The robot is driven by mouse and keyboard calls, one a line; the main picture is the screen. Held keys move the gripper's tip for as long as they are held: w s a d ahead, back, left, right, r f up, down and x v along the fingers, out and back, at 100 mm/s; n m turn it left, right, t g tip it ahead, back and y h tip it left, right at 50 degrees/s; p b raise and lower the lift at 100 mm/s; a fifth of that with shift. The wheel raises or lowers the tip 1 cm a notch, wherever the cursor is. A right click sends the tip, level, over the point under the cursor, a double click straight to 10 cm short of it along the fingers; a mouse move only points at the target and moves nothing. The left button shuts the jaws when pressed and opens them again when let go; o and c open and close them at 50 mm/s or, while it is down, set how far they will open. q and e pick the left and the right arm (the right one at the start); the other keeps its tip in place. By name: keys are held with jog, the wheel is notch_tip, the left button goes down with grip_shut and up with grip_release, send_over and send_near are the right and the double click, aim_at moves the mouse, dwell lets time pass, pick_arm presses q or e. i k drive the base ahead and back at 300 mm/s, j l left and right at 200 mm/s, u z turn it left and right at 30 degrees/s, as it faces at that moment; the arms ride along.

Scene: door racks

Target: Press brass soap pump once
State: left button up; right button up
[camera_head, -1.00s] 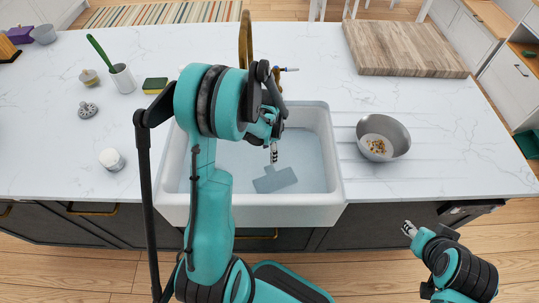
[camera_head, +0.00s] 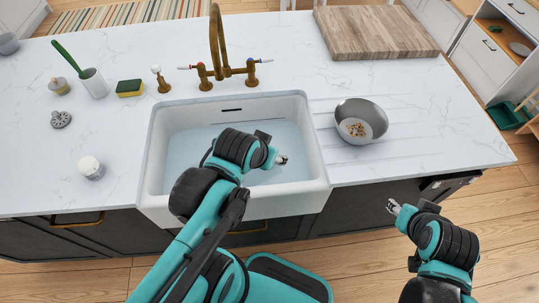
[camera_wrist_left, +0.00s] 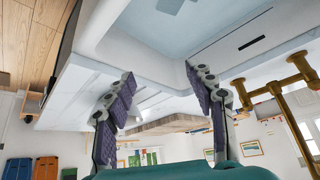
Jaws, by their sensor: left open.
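The brass soap pump (camera_head: 163,84), brass with a white top, stands upright on the white counter, left of the brass faucet (camera_head: 225,72) and behind the sink's back left corner. My left gripper (camera_head: 281,160) is over the right part of the sink, well to the right of the pump and in front of it. In the left wrist view its two fingers (camera_wrist_left: 160,76) are spread with nothing between them. The pump does not show clearly there. My right gripper (camera_head: 394,207) is in front of the counter at right, small; its jaws are unclear.
The white sink (camera_head: 318,150) holds water. A sponge (camera_head: 130,88) and a white cup with a green-handled brush (camera_head: 95,84) stand left of the pump. A metal bowl (camera_head: 361,119) is right of the sink, a wooden board (camera_head: 375,32) behind it.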

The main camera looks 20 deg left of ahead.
aim_at(156, 68)
jog(key=u, duration=1.8)
